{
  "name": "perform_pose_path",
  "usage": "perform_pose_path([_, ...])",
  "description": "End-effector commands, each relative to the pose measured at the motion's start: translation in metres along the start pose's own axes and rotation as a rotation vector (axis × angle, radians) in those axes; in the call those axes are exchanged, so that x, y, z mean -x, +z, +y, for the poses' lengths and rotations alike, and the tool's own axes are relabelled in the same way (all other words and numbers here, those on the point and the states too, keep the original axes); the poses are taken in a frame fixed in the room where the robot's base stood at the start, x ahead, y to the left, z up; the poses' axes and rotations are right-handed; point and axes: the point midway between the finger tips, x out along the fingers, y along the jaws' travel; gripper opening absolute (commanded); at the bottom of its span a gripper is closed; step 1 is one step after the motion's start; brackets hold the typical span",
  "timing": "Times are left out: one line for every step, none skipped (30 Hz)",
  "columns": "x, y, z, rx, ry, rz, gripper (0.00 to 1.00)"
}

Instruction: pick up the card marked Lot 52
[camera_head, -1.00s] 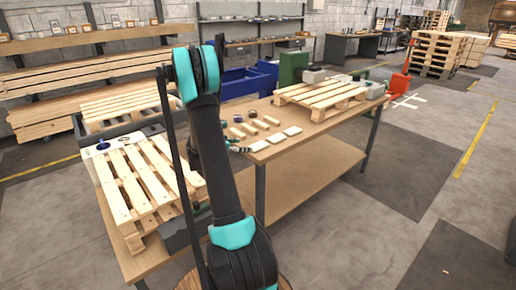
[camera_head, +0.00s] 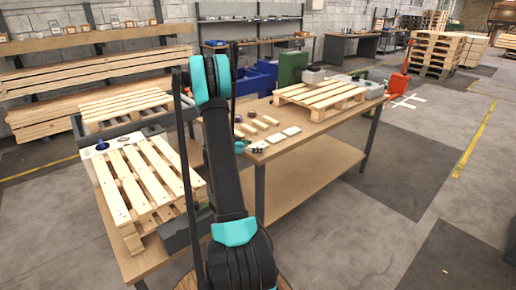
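Several small pale pieces lie on the wooden workbench (camera_head: 330,127). Two flat whitish cards (camera_head: 291,131) and (camera_head: 276,138) lie near its front edge, and a third pale card (camera_head: 258,145) lies at my gripper. The markings are too small to read, so I cannot tell which is Lot 52. My gripper (camera_head: 250,149) is low over the bench edge, partly hidden behind my arm. It is beside or over the third card; I cannot tell if they touch or whether the fingers are open.
Small wooden slats (camera_head: 259,123) and dark purple round pieces (camera_head: 252,113) lie behind the cards. A pallet (camera_head: 320,92) lies on the bench at right, another pallet (camera_head: 150,180) at left. A green machine (camera_head: 293,67) and blue bins (camera_head: 266,75) stand behind.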

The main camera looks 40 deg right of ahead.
Motion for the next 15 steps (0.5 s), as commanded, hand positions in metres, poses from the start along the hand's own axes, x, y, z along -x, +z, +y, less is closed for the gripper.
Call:
perform_pose_path([0.0001, 0.0, 0.0, 0.0, 0.0, 0.0, 0.7])
perform_pose_path([0.0002, 0.0, 0.0, 0.0, 0.0, 0.0, 0.66])
perform_pose_path([0.0002, 0.0, 0.0, 0.0, 0.0, 0.0, 0.61])
perform_pose_path([0.0002, 0.0, 0.0, 0.0, 0.0, 0.0, 0.57])
perform_pose_path([0.0002, 0.0, 0.0, 0.0, 0.0, 0.0, 0.54])
perform_pose_path([0.0003, 0.0, 0.0, 0.0, 0.0, 0.0, 0.49])
perform_pose_path([0.0003, 0.0, 0.0, 0.0, 0.0, 0.0, 0.45])
perform_pose_path([0.0003, 0.0, 0.0, 0.0, 0.0, 0.0, 0.41])
perform_pose_path([0.0003, 0.0, 0.0, 0.0, 0.0, 0.0, 0.36])
perform_pose_path([0.0003, 0.0, 0.0, 0.0, 0.0, 0.0, 0.32])
perform_pose_path([0.0004, 0.0, 0.0, 0.0, 0.0, 0.0, 0.29])
perform_pose_path([0.0004, 0.0, 0.0, 0.0, 0.0, 0.0, 0.24])
perform_pose_path([0.0004, -0.0001, 0.0, 0.0, 0.0, 0.0, 0.23])
perform_pose_path([0.0004, -0.0001, 0.0, 0.0, 0.0, 0.0, 0.23])
perform_pose_path([0.0004, -0.0001, 0.0, 0.0, 0.0, 0.0, 0.23])
